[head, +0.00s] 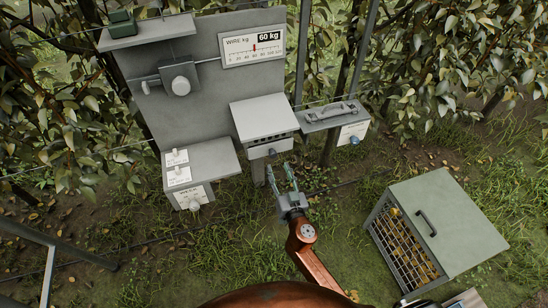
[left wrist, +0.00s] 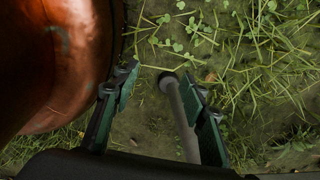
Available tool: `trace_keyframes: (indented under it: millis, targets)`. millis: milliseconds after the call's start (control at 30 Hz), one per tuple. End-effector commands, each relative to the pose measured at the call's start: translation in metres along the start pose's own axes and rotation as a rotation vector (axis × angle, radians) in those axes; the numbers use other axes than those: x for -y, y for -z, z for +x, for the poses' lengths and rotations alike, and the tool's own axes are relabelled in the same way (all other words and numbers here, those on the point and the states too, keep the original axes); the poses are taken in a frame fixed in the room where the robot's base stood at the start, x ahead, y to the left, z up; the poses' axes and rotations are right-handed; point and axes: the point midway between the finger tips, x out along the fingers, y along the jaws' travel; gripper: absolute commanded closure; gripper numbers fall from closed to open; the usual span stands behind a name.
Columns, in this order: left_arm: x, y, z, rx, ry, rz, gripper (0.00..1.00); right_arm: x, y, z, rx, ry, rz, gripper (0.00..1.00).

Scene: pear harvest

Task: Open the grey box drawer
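A wire gauge (head: 252,46) is above. A large mesh-fronted crate (head: 450,220) stands on the right grass. Leafy trees stand behind.

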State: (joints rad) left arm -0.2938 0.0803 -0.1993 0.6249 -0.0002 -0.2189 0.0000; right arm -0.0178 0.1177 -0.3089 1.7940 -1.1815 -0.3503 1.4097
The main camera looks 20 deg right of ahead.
Motion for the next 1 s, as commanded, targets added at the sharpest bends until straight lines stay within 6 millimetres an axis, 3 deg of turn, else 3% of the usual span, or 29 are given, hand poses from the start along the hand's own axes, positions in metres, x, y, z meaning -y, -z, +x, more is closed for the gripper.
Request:
trace_keyframes:
  millis: [200, 433, 833, 1000]
  targets:
    - [-0.002, -0.015, -0.003, 0.019, -0.002, -0.003, 0.6, 0.0, 0.001, 0.035, -0.001, 0.002, -0.004, 0.6]
    - [-0.002, -0.013, -0.003, 0.017, -0.002, -0.002, 0.6, 0.0, -0.001, 0.063, 0.002, 0.0, -0.003, 0.6]
    - [-0.002, -0.005, -0.003, 0.007, -0.002, -0.001, 0.6, -0.001, -0.002, 0.07, 0.003, -0.001, -0.001, 0.61]
    - [-0.002, -0.005, -0.003, 0.007, -0.002, -0.001, 0.6, -0.001, -0.002, 0.07, 0.003, -0.001, -0.001, 0.72]
